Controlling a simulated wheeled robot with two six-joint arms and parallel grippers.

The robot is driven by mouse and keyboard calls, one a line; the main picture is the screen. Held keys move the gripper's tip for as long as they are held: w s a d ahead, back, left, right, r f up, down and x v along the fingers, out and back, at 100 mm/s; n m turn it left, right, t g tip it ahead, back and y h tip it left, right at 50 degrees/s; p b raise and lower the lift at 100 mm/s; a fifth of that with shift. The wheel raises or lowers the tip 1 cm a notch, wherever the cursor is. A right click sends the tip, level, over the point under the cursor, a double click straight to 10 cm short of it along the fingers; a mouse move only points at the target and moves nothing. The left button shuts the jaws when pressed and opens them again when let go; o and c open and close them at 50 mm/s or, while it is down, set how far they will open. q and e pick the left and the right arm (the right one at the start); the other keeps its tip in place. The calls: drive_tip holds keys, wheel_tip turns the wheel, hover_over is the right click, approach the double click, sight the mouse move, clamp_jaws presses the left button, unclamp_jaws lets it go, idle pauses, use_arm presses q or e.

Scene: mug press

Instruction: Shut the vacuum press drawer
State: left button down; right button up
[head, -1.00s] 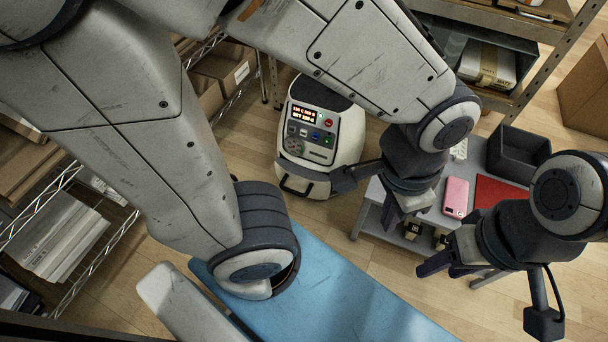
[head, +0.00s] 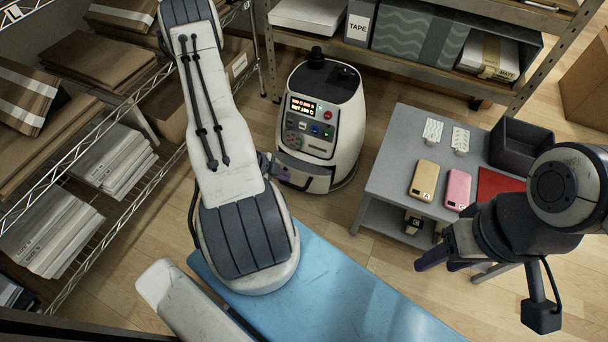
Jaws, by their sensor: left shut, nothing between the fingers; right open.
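The vacuum press (head: 348,115) is a rounded white and dark machine with a lit control panel, standing on the floor at upper middle. Its drawer (head: 305,172) is low on the front, with a grey front and a dark handle; I cannot tell for sure how far it stands out. My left gripper (head: 273,166) is shut and empty, close to the left end of the drawer front. It is small and partly hidden by my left arm, and contact is unclear. My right gripper (head: 432,262) is open and empty in front of the grey table, away from the press.
The grey table (head: 397,145) at right holds a gold phone case (head: 424,181), a pink phone case (head: 457,190), two patterned white pieces, a dark bin (head: 520,147) and a red sheet (head: 497,183). Wire shelves with parcels stand at left. Floor between press and table is clear.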

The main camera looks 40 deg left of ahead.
use_arm(q)
drive_tip(key=b, duration=0.6)
approach(310, 177)
drive_tip(key=f, duration=0.1)
drive_tip(key=d+f, duration=0.1)
drive_tip(key=f, duration=0.1)
drive_tip(key=s+d+f, duration=0.1)
drive_tip(key=f, duration=0.1)
drive_tip(key=shift+d, duration=0.25)
drive_tip(key=w, duration=0.1)
drive_tip(key=w+a, duration=0.1)
drive_tip(key=shift+w+r, duration=0.15)
drive_tip(key=shift+w, duration=0.15)
drive_tip(key=shift+w+a+b, duration=0.15)
drive_tip(key=shift+w+b, duration=0.3)
drive_tip(key=shift+w, duration=0.2)
drive_tip(key=shift+r, duration=0.1)
